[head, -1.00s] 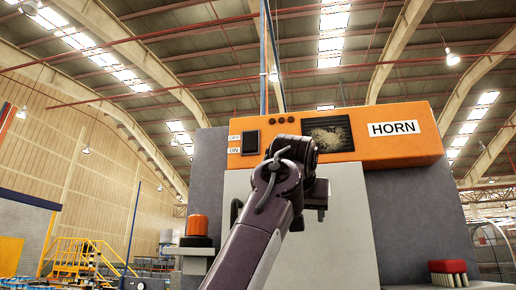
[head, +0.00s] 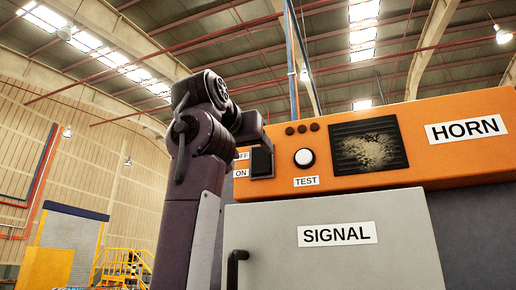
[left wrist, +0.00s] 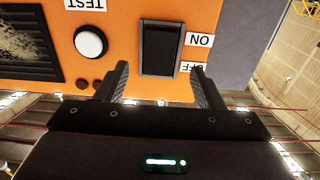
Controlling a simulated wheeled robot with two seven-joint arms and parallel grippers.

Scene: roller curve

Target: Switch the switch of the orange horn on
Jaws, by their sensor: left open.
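The orange horn (head: 380,115) is a box with a HORN sign, at the right in the head view. Its black rocker switch (head: 262,162) sits at the box's left end beside the OFF and ON labels. In the left wrist view the picture is upside down, and the switch (left wrist: 160,48) lies just ahead of my left gripper (left wrist: 161,78). That gripper is open and empty, its two fingers spread to either side of the switch's line. I cannot tell whether they touch the panel. In the head view my left arm partly covers the labels and hides the fingertips. My right gripper is out of view.
A round white TEST button (head: 304,158) and a dark grille (head: 368,145) sit right of the switch. Below is a grey SIGNAL cabinet (head: 335,255) with a black handle (head: 235,268). Yellow stairs (head: 122,266) stand far behind at the left.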

